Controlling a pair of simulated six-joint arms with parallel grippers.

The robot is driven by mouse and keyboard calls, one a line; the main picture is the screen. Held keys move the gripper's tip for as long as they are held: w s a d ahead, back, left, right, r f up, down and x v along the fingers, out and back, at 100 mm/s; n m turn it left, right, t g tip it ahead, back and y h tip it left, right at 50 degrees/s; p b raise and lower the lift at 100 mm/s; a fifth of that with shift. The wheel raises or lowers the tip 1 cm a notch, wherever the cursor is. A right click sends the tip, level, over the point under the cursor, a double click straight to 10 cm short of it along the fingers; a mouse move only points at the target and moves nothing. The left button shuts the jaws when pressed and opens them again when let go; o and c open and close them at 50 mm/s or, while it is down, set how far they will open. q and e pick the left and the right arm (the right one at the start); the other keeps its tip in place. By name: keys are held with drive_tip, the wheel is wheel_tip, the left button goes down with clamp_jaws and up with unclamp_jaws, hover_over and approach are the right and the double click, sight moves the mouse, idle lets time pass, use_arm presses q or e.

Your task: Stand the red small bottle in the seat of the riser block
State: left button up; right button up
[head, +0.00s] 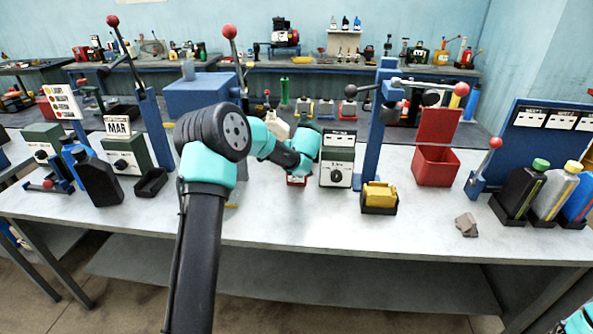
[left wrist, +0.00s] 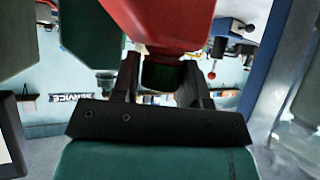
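The red small bottle (left wrist: 160,22) fills the top of the left wrist view, with its dark green neck or cap (left wrist: 163,75) between the two fingers of my left gripper (left wrist: 162,66). The fingers appear closed against that green part. In the head view the left forearm hides most of the gripper. A small red patch (head: 297,181) shows just under the wrist, beside the grey-green dial box (head: 338,160); I cannot tell if it is the bottle. I cannot make out the riser block or its seat. My right gripper is outside both views.
A yellow can (head: 380,194) sits in a black tray right of the dial box. Dark bottles (head: 98,178) stand left. The front table strip is mostly clear.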

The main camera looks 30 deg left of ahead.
use_arm(q)
clamp_jaws()
drive_tip(key=shift+r, duration=0.1)
idle(0.5)
drive_tip(key=shift+r, duration=1.5)
drive_tip(key=shift+s+r, duration=0.1)
drive_tip(key=shift+r, duration=0.15)
drive_tip(key=s+d+r, duration=0.1)
drive_tip(key=s+d, duration=0.7)
drive_tip(key=s, duration=0.5)
drive_tip(key=shift+s+d+r, duration=0.15)
drive_tip(key=shift+s+r, duration=0.05)
drive_tip(key=shift+s, duration=0.05)
